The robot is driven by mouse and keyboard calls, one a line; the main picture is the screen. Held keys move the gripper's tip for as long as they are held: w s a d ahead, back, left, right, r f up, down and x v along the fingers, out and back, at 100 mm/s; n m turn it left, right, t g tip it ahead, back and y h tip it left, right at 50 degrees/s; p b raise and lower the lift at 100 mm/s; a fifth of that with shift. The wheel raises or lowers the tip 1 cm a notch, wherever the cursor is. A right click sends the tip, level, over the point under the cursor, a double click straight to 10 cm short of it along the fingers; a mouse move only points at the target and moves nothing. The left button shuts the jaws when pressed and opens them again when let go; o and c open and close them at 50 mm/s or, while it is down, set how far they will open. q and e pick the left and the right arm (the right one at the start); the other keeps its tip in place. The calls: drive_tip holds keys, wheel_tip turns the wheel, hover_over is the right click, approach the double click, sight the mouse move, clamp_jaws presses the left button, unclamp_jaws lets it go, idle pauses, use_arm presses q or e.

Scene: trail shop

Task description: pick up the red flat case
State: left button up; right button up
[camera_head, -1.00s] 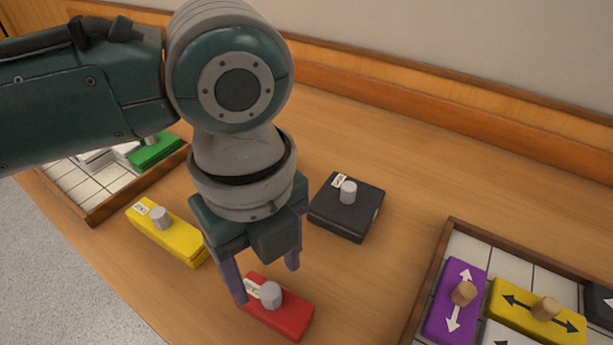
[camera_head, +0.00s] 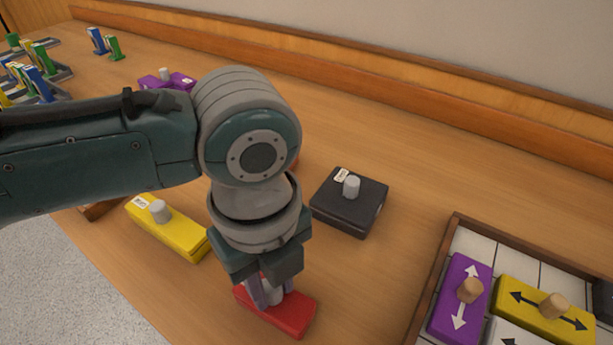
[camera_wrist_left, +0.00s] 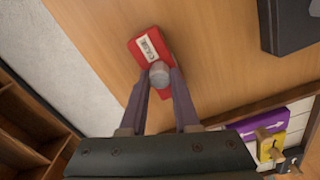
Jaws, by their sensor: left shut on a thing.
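The red flat case (camera_head: 291,315) lies on the wooden counter in the lower middle of the head view. It has a grey knob on top and a white label. My left gripper (camera_head: 268,297) is over it, pointing down, with its fingers shut on the knob. In the left wrist view the red case (camera_wrist_left: 145,46) lies under the gripper, and the knob (camera_wrist_left: 159,74) sits between the two fingertips. The case appears to rest on the counter. Part of it is hidden behind the fingers. My right gripper is not in view.
A yellow case (camera_head: 170,232) lies to the left and a black case (camera_head: 347,203) to the upper right, both with grey knobs. A framed tray (camera_head: 429,305) with purple and yellow pieces stands at the right. Counter between the cases is clear.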

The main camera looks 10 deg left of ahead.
use_arm(q)
clamp_jaws()
